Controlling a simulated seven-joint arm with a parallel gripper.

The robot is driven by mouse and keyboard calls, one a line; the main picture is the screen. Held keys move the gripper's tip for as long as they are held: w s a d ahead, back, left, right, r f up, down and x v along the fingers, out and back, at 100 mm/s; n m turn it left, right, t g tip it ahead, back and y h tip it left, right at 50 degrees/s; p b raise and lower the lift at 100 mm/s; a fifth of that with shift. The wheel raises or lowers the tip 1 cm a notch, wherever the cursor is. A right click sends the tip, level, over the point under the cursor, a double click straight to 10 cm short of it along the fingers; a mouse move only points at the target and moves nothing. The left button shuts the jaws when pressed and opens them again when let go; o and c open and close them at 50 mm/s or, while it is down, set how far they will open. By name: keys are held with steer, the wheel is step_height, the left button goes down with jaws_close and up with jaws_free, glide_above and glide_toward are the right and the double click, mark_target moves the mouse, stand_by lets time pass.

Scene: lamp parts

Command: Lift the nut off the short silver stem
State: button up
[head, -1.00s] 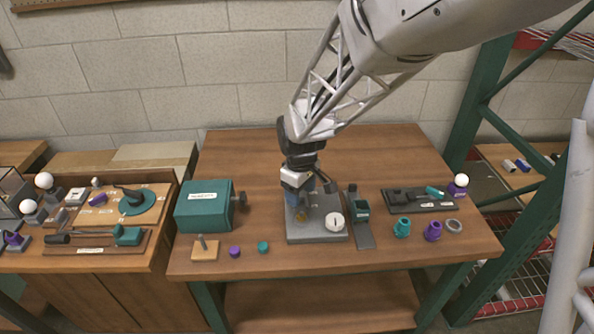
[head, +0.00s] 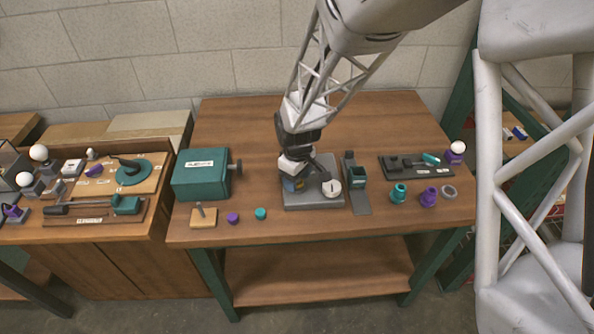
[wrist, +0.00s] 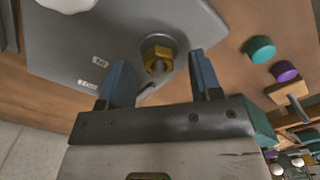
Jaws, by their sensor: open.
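The gold nut (wrist: 157,57) is on the grey base plate (wrist: 112,50), seen from above in the wrist view. A grey ring shows around its far side. The silver stem cannot be made out clearly beneath or inside the nut. My gripper (head: 293,186) is open over the left part of the plate. In the wrist view its two blue fingers stand left and right of the nut, with a gap on each side. The fingers do not touch the nut. In the head view the gripper mostly hides the nut.
A white round dial (head: 331,188) sits on the plate, right of my gripper. A teal box (head: 200,174) stands left, and a grey holder with a teal part (head: 357,182) stands right. A wooden block with a peg (head: 203,214) and purple and teal caps lie at the front left.

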steer(key=shift+f, duration=0.15)
jaws_close()
stand_by(0.5)
steer(key=shift+r, duration=1)
stand_by(0.8)
steer(key=shift+r, duration=1.35)
steer(key=shift+r, duration=2)
